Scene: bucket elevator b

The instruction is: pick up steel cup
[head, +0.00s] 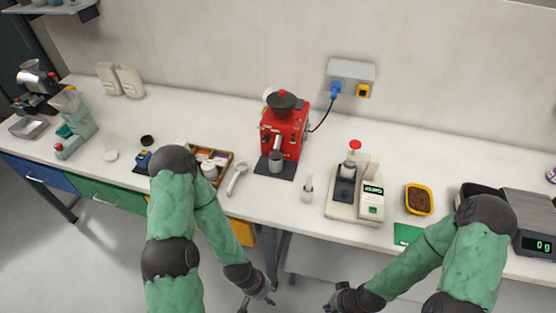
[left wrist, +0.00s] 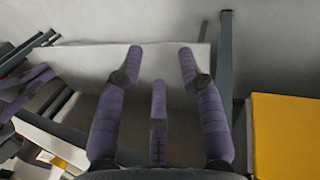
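A small grey steel cup (head: 275,161) stands on the dark base plate of the red machine (head: 284,130), below its spout. My left gripper (head: 257,301) is low in front of the table edge, well short of the cup. In the left wrist view its purple fingers (left wrist: 160,62) are spread apart with nothing between them; the cup does not show there. My right gripper (head: 334,303) is at the bottom edge of the head view, partly cut off and away from the cup; its opening is unclear.
A wooden tray (head: 223,155) and a silver wrench-like tool (head: 237,178) lie left of the machine. A white bottle (head: 307,190), a white device (head: 370,203) and a yellow bowl (head: 419,212) stand to the right. A cable runs to the wall socket (head: 350,76).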

